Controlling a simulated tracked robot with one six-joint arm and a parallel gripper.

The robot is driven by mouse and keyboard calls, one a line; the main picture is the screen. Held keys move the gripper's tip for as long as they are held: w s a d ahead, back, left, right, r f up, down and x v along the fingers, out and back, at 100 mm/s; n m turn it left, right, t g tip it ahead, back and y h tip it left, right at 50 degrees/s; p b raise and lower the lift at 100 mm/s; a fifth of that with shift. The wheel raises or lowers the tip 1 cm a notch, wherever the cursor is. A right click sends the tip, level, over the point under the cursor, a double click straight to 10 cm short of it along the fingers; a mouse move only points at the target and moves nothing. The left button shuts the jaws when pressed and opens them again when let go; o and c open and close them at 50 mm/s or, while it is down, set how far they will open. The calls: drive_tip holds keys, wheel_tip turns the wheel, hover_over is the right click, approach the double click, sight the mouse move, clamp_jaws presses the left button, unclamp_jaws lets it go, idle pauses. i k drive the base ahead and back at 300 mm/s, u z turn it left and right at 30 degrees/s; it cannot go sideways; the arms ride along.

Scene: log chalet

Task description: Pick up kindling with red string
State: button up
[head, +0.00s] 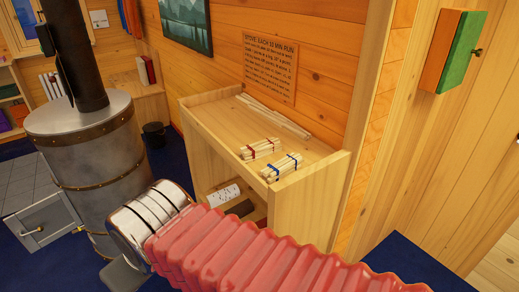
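The kindling bundle with red string (260,149) lies on the top of a wooden shelf unit (213,112), near its front edge. It is a small stack of pale sticks tied with red. A similar bundle with blue string (281,167) lies just to its right and nearer to me. My arm, with a pink ribbed sleeve and a metal joint, crosses the lower part of the view, in front of the shelf. My gripper's fingers do not show, so I see nothing of what they hold.
Long loose sticks (275,116) lie at the back of the shelf top. Logs (223,196) lie in the compartment below. A metal stove (85,140) with its door (40,218) open and a black bucket (155,136) stand left. A green-fronted box (463,50) hangs on the right wall.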

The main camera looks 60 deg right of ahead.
sight(256, 151)
drive_tip(key=i, duration=0.9)
drive_tip(key=u, duration=0.05)
